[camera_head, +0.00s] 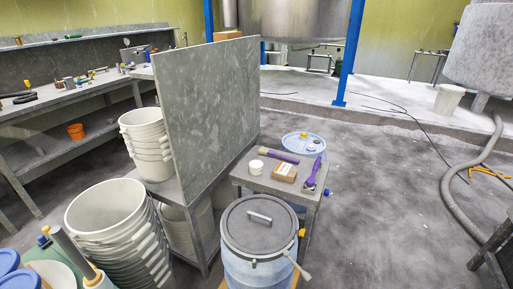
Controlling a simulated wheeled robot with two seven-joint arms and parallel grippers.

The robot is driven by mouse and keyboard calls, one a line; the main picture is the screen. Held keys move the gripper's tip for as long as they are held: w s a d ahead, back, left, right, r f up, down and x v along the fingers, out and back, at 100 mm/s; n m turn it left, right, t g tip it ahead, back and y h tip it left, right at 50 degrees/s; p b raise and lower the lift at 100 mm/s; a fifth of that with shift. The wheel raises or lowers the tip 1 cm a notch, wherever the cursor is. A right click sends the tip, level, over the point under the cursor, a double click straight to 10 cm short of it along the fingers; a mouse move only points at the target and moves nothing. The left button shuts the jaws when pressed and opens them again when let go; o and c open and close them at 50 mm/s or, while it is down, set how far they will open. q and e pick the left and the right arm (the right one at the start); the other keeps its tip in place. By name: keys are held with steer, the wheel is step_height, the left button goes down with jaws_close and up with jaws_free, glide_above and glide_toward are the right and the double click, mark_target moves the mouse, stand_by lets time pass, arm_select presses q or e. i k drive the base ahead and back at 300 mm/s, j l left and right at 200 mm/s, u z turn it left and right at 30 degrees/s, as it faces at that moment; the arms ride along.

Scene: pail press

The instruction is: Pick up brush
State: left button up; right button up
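A small grey table (245,175) stands right of the middle, behind the lidded pail. On its right side lies a tool with a purple handle and a pale, flat end (314,172), which looks like a brush. A second long tool, partly purple (279,155), lies across the back of the table. It is too small to tell which one has bristles. Neither of my grippers shows in the head view.
A small brown box (284,172) and a white cup (256,167) share the table. A grey upright panel (205,110) stands on its left. A lidded pail (258,232) is in front, stacked white buckets (118,235) left. Open floor (385,190) lies right.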

mark_target(263, 150)
steer(key=i+l+u, duration=0.35)
steer(key=l, duration=0.2)
steer(key=i+l+u, duration=0.1)
steer(key=l+u, duration=0.25)
steer(key=l, duration=0.25)
steer(key=i+l+u, duration=0.15)
steer(key=l+u, duration=0.2)
steer(key=l, duration=0.3)
steer(key=l+u, duration=0.3)
steer(key=l, duration=0.35)
steer(key=l+u, duration=0.35)
steer(key=l, duration=0.35)
steer(key=k+l+u, duration=0.15)
steer(key=l+u, duration=0.2)
steer(key=l, duration=0.3)
steer(key=k+l+u, duration=0.2)
steer(key=l+u, duration=0.15)
steer(key=l, duration=0.3)
